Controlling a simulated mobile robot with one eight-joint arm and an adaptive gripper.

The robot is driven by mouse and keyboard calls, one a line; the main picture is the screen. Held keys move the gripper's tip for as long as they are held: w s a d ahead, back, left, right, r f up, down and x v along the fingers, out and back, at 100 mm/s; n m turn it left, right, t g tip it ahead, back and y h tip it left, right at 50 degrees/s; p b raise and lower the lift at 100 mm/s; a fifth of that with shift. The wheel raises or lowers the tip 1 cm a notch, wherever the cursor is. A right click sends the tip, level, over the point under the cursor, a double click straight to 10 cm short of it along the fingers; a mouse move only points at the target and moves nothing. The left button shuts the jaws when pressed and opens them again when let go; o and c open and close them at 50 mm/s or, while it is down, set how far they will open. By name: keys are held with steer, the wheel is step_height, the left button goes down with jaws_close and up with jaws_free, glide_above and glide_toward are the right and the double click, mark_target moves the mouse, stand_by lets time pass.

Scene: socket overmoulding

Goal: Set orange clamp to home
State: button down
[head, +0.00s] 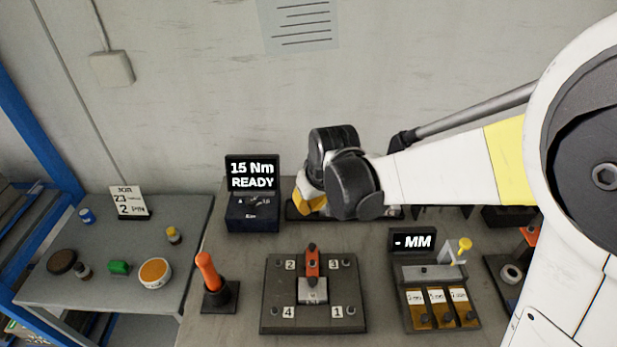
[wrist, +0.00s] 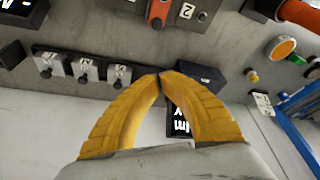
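The orange clamp (head: 312,262) is a short orange lever on the dark fixture plate (head: 275,318), above a light metal block (head: 312,291). Its lower part also shows at the top edge of the wrist view (wrist: 159,12). My gripper (wrist: 161,76) has yellow curved fingers whose tips meet, with nothing visible between them. In the head view my gripper (head: 312,202) is partly hidden by my wrist, behind the fixture plate and apart from the clamp.
A row of numbered metal blocks (wrist: 84,70) sits in a dark rack near my fingers. The torque display (head: 252,172) reads 15 Nm READY. An orange-handled tool (head: 207,270) stands left of the plate. A gauge box (head: 432,272) with yellow trays stands right.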

mark_target(311, 244)
step_height(311, 244, down, 10)
steer(key=b, duration=0.5)
steer(key=shift+s+f, duration=0.2)
steer(key=shift+f, duration=0.05)
steer(key=shift+d, duration=0.1)
steer(key=shift+s+d+f, duration=0.1)
steer(key=shift+s, duration=0.95)
